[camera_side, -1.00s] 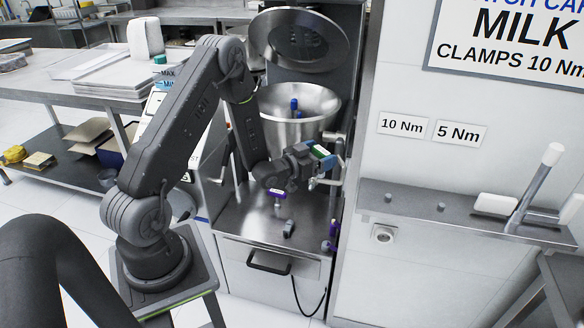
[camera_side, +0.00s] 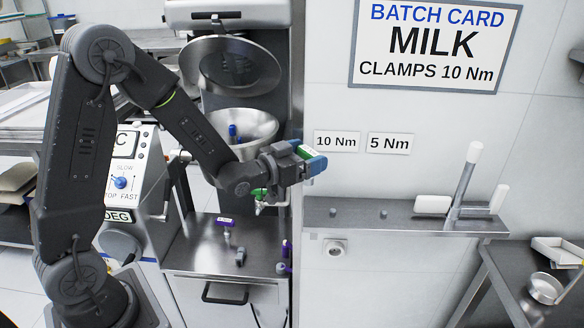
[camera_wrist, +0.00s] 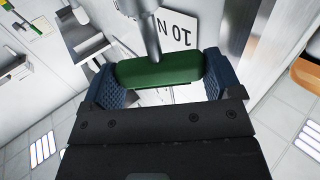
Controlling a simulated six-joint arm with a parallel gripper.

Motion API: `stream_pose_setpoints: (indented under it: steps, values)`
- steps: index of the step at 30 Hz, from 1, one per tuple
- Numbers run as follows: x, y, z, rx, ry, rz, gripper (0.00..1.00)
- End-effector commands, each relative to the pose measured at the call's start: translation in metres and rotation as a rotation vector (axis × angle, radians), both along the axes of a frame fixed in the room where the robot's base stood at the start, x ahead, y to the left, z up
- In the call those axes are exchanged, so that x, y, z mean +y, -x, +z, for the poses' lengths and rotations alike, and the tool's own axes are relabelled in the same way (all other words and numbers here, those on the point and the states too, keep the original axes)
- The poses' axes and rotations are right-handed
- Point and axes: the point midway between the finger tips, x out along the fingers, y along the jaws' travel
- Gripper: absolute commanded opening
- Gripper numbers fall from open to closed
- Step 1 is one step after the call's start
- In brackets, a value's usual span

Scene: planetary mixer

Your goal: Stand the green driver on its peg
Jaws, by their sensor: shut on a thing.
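My gripper (camera_side: 311,164) is shut on the green driver (camera_side: 307,153), to the left of the wall labels in the side view. In the wrist view the driver's green handle (camera_wrist: 160,70) lies crosswise between the blue jaws, and its metal shaft extends toward the top of the picture. Two small pegs, a left one (camera_side: 333,212) and a right one (camera_side: 383,214), stand on the steel wall shelf (camera_side: 408,225), lower and to the right of my gripper. The left peg is below the 10 Nm label (camera_side: 337,141), the right one below the 5 Nm label (camera_side: 389,145).
White cylindrical items (camera_side: 433,204) and a tilted metal rod (camera_side: 465,180) occupy the shelf's right part. A purple-topped tool (camera_side: 226,222) stands on the mixer's steel deck (camera_side: 195,255). The mixer bowl (camera_side: 255,126) is behind my arm.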

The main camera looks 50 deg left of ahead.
Motion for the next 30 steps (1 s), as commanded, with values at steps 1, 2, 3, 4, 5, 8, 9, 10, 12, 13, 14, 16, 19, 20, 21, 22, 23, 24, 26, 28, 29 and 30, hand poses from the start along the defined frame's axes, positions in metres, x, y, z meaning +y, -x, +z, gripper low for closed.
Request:
stream_pose_setpoints:
  steps: [1,2,3,4,5,8,9,10,12,13,14,16,19,20,21,22,23,24,26,28,29,30]
  values:
    - [-0.005,-0.006,0.008,-0.005,0.001,0.024,0.59]
    - [-0.007,-0.009,0.011,-0.005,0.001,0.043,0.59]
    - [-0.009,-0.013,0.015,-0.004,0.000,0.065,0.59]
    - [-0.011,-0.016,0.018,-0.004,-0.001,0.084,0.59]
    - [-0.013,-0.019,0.021,-0.004,0.001,0.102,0.59]
    - [-0.017,-0.027,0.029,-0.004,0.000,0.159,0.59]
    - [-0.019,-0.030,0.032,-0.003,0.000,0.181,0.59]
    - [-0.021,-0.032,0.033,-0.002,-0.001,0.198,0.59]
    - [-0.023,-0.036,0.037,-0.001,0.000,0.237,0.59]
    - [-0.025,-0.037,0.038,-0.001,0.000,0.254,0.59]
    - [-0.026,-0.039,0.039,-0.001,-0.001,0.271,0.59]
    - [-0.028,-0.042,0.040,-0.001,0.000,0.312,0.59]
    - [-0.031,-0.047,0.040,0.000,-0.001,0.375,0.59]
    - [-0.032,-0.048,0.040,0.000,-0.001,0.395,0.59]
    - [-0.033,-0.050,0.039,-0.001,-0.002,0.423,0.59]
    - [-0.034,-0.051,0.038,0.000,-0.002,0.445,0.59]
    - [-0.035,-0.052,0.037,0.000,-0.002,0.468,0.59]
    - [-0.037,-0.054,0.035,0.000,-0.002,0.500,0.59]
    - [-0.040,-0.055,0.031,0.001,-0.003,0.552,0.59]
    - [-0.043,-0.056,0.024,0.000,-0.004,0.619,0.59]
    - [-0.044,-0.056,0.021,0.001,-0.005,0.649,0.59]
    - [-0.046,-0.056,0.016,0.001,-0.006,0.688,0.59]
